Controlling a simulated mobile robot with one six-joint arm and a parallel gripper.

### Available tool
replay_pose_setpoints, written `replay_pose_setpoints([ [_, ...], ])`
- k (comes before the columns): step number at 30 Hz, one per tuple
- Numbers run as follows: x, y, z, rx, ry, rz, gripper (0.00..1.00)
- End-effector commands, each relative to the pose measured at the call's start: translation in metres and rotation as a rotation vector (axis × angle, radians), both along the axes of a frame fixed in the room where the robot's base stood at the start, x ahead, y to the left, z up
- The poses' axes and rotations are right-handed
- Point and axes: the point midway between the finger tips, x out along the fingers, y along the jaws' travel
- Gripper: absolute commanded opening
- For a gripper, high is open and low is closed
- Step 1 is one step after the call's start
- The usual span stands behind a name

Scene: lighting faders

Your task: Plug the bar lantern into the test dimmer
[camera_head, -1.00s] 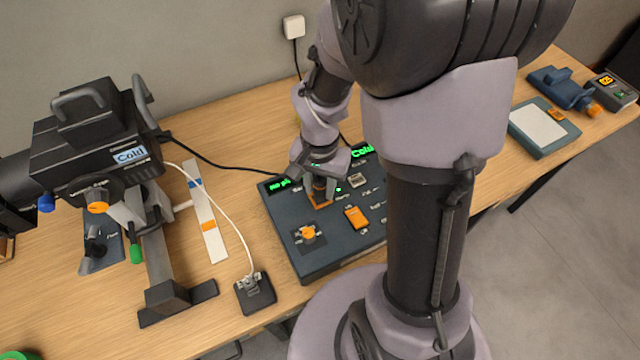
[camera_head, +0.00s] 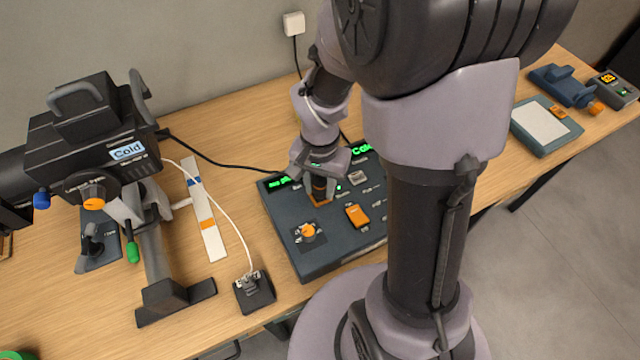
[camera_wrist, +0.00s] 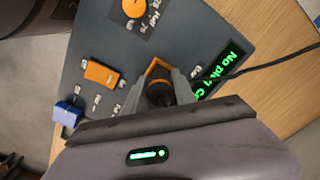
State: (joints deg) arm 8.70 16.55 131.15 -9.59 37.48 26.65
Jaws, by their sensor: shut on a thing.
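The lantern (camera_head: 95,160), a black fixture with a "Cold" label, stands on a bracket at the left of the head view. A black cable runs from it to the dark test dimmer (camera_head: 334,258), which also shows in the wrist view (camera_wrist: 130,55). My gripper (camera_head: 322,188) is over the dimmer's orange-edged socket (camera_head: 322,203). In the wrist view its fingers (camera_wrist: 163,92) are shut on a dark plug (camera_wrist: 160,93) with an orange ring, at the socket (camera_wrist: 155,65). I cannot tell how deep the plug sits. The display (camera_wrist: 218,75) reads "No pl…", partly hidden.
The dimmer carries an orange rocker (camera_head: 357,216) and an orange knob (camera_head: 308,232). A small black box (camera_head: 254,293) with a white cord and a white strip (camera_head: 207,215) lie left of it. A tray (camera_head: 545,130) sits at the right.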

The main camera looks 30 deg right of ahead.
Motion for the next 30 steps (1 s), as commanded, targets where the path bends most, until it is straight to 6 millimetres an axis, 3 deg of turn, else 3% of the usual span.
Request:
replay_pose_setpoints([
  [30, -0.003, 0.0, -0.012, 0.001, 0.008, 0.001, 0.0],
])
